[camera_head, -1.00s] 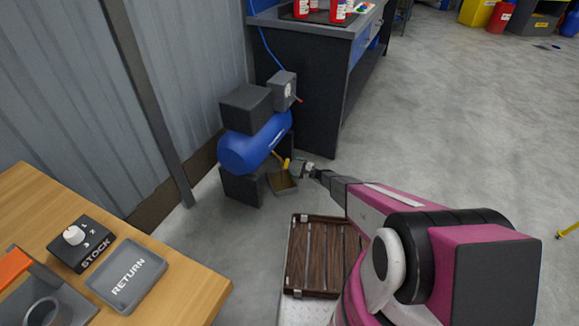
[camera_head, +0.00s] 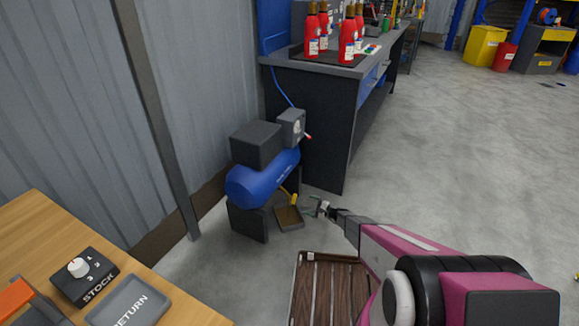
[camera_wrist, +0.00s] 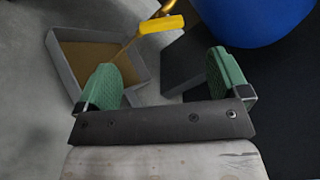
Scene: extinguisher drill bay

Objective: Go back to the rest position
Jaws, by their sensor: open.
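My gripper (camera_head: 316,206) is at the end of my extended arm, low near the floor beside the blue compressor (camera_head: 262,178). In the wrist view my gripper (camera_wrist: 165,80) is open, with its two green pads apart and nothing between them. A yellow-handled valve lever (camera_wrist: 161,25) on a brass pipe shows just beyond the left pad; it also shows under the compressor in the head view (camera_head: 294,199). A shallow grey tray (camera_head: 289,225) with a brownish bottom lies on the floor below the valve. Its rim shows in the wrist view (camera_wrist: 62,72).
A wooden table (camera_head: 38,235) at the lower left holds a STOCK dial box (camera_head: 85,276) and a RETURN tray (camera_head: 130,302). A dark workbench (camera_head: 312,125) carries several red extinguishers (camera_head: 347,40). A slatted wooden platform (camera_head: 312,285) is at bottom centre.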

